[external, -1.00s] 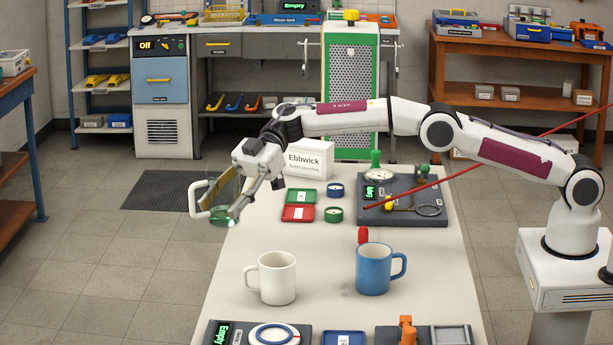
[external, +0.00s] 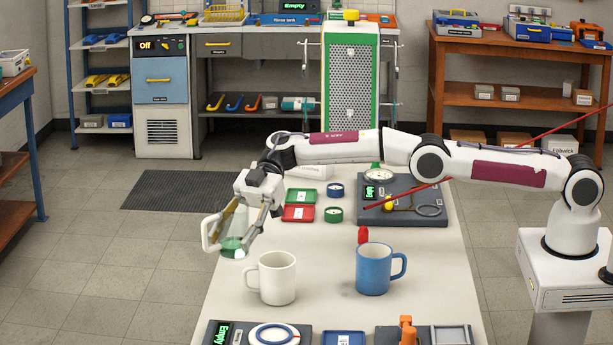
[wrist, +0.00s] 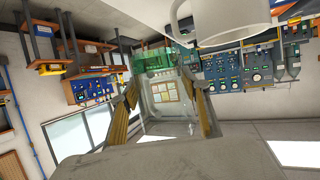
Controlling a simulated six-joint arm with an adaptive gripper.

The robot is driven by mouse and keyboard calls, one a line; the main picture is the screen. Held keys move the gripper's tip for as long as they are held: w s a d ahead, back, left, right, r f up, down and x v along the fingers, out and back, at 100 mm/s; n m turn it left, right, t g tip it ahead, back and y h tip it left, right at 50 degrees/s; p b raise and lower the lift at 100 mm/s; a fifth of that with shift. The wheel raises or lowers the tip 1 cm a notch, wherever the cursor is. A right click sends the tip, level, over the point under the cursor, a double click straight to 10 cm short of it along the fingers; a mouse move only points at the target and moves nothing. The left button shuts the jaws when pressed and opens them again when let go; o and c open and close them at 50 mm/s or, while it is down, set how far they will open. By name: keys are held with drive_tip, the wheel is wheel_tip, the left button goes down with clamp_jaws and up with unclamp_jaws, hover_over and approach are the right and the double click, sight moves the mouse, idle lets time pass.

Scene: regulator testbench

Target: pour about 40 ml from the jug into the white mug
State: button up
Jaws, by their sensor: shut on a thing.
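My gripper (external: 242,230) is shut on the clear jug (external: 231,246), which has a white handle on its left and green liquid in it. The jug is above the left edge of the table, a little above and left of the white mug (external: 275,281), and apart from it in the external view. The jug's exact tilt is hard to tell.
A blue mug (external: 373,269) stands right of the white mug. A scale reading "Empty" (external: 257,335) is at the front edge. Red and green trays (external: 299,212), round tins and a grey instrument board (external: 402,205) are farther back. A red rod crosses the right side.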

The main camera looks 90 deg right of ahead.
sight(246, 227)
idle(0.4)
drive_tip(key=shift+s+f+n+t, duration=0.4)
drive_tip(key=shift+f+n+t, duration=0.1)
drive_tip(key=shift+n, duration=0.2)
drive_tip(key=shift+s+a+r+n+t, duration=0.1)
drive_tip(key=shift+s+r+n+t, duration=0.15)
drive_tip(key=shift+r, duration=0.2)
drive_tip(key=shift+s+a+r+n+t, duration=0.1)
drive_tip(key=shift+r+n+t, duration=0.05)
drive_tip(key=shift+r+n, duration=0.25)
drive_tip(key=shift+s+a+r+n+t, duration=0.1)
drive_tip(key=shift+s+r+n+t, duration=0.3)
drive_tip(key=shift+n, duration=0.25)
drive_tip(key=shift+s+a+r+n+t, duration=0.1)
drive_tip(key=shift+s+r+n+t, duration=0.4)
drive_tip(key=shift+n, duration=0.1)
drive_tip(key=f+n+t, duration=0.1)
drive_tip(key=n, duration=0.1)
drive_tip(key=shift+w+f+n, duration=0.1)
drive_tip(key=shift+w+n, duration=0.05)
drive_tip(key=shift+n, duration=0.15)
drive_tip(key=shift+r+n+t, duration=0.4)
drive_tip(key=shift+r+n, duration=0.15)
drive_tip(key=shift+n, duration=0.05)
drive_tip(key=shift+f+n+t+y, duration=0.15)
drive_tip(key=shift+n+t+y, duration=0.3)
drive_tip(key=shift+n, duration=0.35)
